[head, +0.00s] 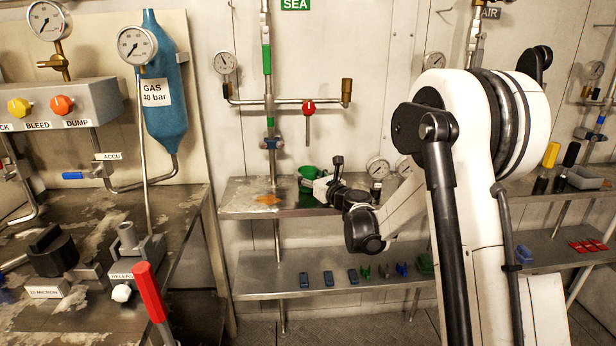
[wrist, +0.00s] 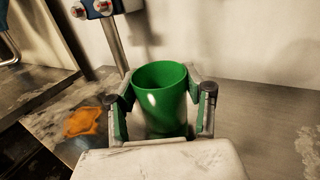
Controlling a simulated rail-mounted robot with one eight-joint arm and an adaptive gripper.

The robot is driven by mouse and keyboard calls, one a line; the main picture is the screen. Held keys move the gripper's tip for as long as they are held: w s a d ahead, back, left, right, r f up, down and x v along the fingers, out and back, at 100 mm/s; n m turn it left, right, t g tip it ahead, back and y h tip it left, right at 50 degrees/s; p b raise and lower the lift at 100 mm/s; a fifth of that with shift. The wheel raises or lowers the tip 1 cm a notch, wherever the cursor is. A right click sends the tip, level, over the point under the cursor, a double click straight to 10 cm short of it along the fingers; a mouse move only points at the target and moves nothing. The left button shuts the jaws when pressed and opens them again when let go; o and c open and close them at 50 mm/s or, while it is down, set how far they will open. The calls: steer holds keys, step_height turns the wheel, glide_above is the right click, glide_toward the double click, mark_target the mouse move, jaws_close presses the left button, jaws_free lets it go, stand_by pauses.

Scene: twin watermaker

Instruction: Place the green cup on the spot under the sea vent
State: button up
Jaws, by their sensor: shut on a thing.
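The green cup (wrist: 160,98) is upright between the two fingers of my gripper (wrist: 162,105) in the wrist view, and the fingers are shut on its sides. In the head view the cup (head: 308,172) and my gripper (head: 318,184) are over the upper steel shelf. I cannot tell whether the cup's base touches the shelf. An orange spot (head: 267,199) lies on the shelf left of the cup, below the vertical pipe (head: 267,80) near the green SEA sign (head: 295,4). In the wrist view the spot (wrist: 83,122) is left of my gripper, apart from the cup.
The steel shelf (head: 240,207) is clear around the orange spot. The pipe with a blue valve (head: 271,143) comes down behind the spot. A red-handled valve (head: 308,107) hangs above the cup. The lower shelf (head: 262,284) holds several small blocks.

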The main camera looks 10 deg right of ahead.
steer(key=shift+f, duration=0.15)
steer(key=o, duration=0.9)
steer(key=shift+o, duration=0.2)
